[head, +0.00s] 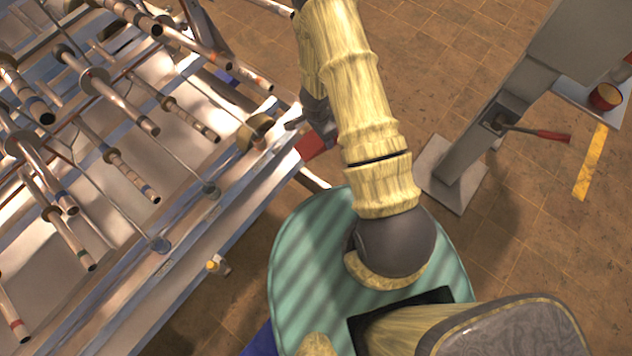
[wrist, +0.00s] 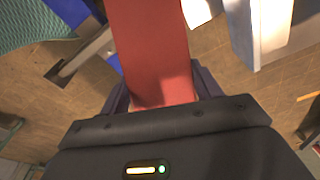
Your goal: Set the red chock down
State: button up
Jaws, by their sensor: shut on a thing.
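The red chock (wrist: 150,50) is a flat-sided red block. In the wrist view it sits between my jaws and reaches up to the top edge of the picture. My gripper (wrist: 160,98) is shut on it. In the head view a small red part of the chock (head: 310,146) shows beside my gripper (head: 318,128), near the right edge of the metal table. My arm hides most of the gripper there. The tiled floor shows around the chock in the wrist view, and I cannot tell its height above the floor.
The metal table (head: 165,285) at left carries several rods and tubes. A grey post (head: 470,150) with a red-handled lever (head: 540,132) stands on a floor plate at right. A red container (head: 605,96) sits on a pale surface at far right. Open tiled floor (head: 520,235) lies at lower right.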

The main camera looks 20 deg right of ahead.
aim_at(322, 152)
jog(key=shift+s+f+m+b, duration=0.15)
jog(key=shift+m+b, duration=0.15)
jog(key=shift+m, duration=0.2)
jog(key=shift+d+f+m+b, duration=0.1)
jog(key=shift+f+m+b, duration=0.05)
jog(key=shift+m+b, duration=0.25)
jog(key=m+b, duration=0.2)
jog(key=s+f+m+b, duration=0.1)
jog(key=m+b, duration=0.1)
jog(key=shift+f+g, duration=0.3)
jog(key=m+b, duration=0.2)
jog(key=s+f+m+b, duration=0.1)
jog(key=m+b, duration=0.1)
jog(key=s+a+f+m+b, duration=0.1)
jog(key=m+b, duration=0.1)
jog(key=shift+s+a+m+g, duration=0.1)
jog(key=shift+s+m+g, duration=0.15)
jog(key=shift+m+g, duration=0.15)
jog(key=shift+s+a+r+m+y+b, duration=0.1)
jog(key=shift+s+a+m+y+b, duration=0.25)
jog(key=shift+m+b, duration=0.35)
jog(key=shift+r, duration=0.15)
notch_tip(322, 152, down, 14)
jog(key=b, duration=0.5)
jog(key=shift+r, duration=0.2)
